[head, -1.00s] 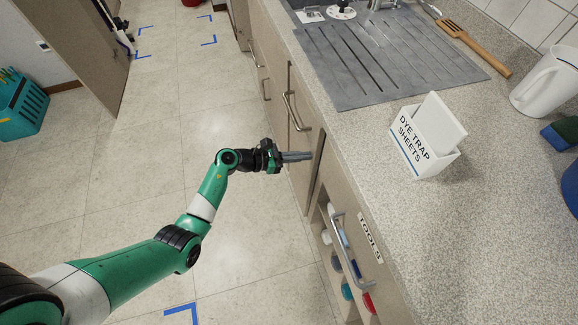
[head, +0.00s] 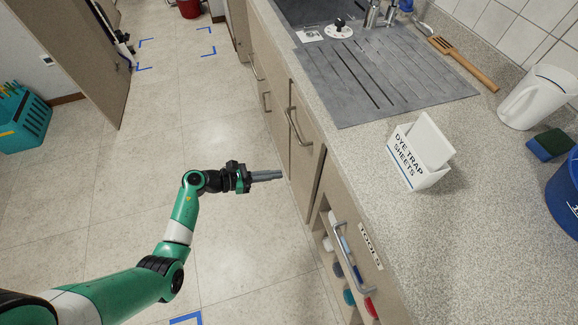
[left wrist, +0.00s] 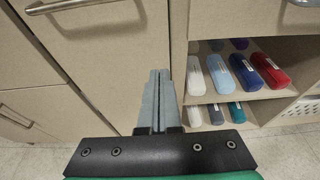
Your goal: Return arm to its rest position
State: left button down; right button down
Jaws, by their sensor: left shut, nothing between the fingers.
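My left arm, green with white and black parts, comes in from the lower left in the head view. Its left gripper (head: 279,175) is shut and empty, with its grey fingers side by side, just in front of the cabinet fronts (head: 302,168) below the counter. The left wrist view also shows the shut fingers (left wrist: 160,78) with nothing between them, in front of a beige cabinet panel and beside an open shelf. My right gripper is not in view.
The open shelf (left wrist: 285,104) holds several coloured bottles. A handle (head: 352,258) marked TOOLS is above it. The counter (head: 350,140) carries a dye trap sheets box (head: 412,160), jug (head: 540,95) and spatula (head: 465,62). Floor to the left is clear up to a teal basket (head: 24,122).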

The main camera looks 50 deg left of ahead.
pick_arm(q)
jog(key=v, duration=0.3)
jog(key=shift+s+a+p, duration=0.1)
jog(key=shift+s+p, duration=0.1)
jog(key=shift+p, duration=0.1)
jog(key=shift+w, duration=0.1)
